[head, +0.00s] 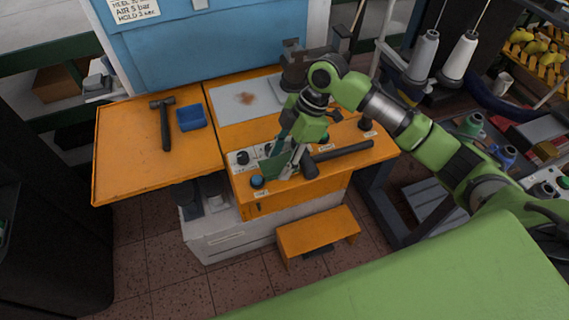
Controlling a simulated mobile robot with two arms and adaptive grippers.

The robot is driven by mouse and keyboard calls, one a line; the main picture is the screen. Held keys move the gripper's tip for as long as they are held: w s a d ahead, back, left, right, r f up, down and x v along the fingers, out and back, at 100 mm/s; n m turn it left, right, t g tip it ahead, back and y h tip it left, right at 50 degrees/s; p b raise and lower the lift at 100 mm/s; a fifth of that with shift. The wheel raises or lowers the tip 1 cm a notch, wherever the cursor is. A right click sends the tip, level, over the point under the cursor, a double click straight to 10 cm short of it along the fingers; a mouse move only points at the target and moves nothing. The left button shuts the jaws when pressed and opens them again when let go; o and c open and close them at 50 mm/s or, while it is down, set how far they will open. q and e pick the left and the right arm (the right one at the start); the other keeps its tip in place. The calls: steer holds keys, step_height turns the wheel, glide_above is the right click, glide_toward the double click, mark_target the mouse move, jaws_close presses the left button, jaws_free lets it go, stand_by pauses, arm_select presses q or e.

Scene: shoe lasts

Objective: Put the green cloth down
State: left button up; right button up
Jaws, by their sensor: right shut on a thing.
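The green cloth (273,167) is a dark green flap at the front of the orange workbench. My right gripper (291,166) reaches in from the right and is shut on the cloth. The cloth hangs beside the fingers, in front of the control panel. I cannot tell whether its lower edge touches the panel. The gripper hides part of the cloth. My left gripper is not in view.
A blue button (257,182), a black knob (243,157) and a dark bar (343,151) are near the gripper. An orange step (318,232) stands below.

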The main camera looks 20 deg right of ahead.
steer(key=shift+w+d+f, duration=0.3)
steer(key=shift+d+f, duration=0.05)
steer(key=shift+f, duration=0.2)
steer(key=f+p, duration=0.1)
steer(key=f, duration=0.2)
steer(key=shift+d, duration=0.2)
steer(key=shift+f, duration=0.25)
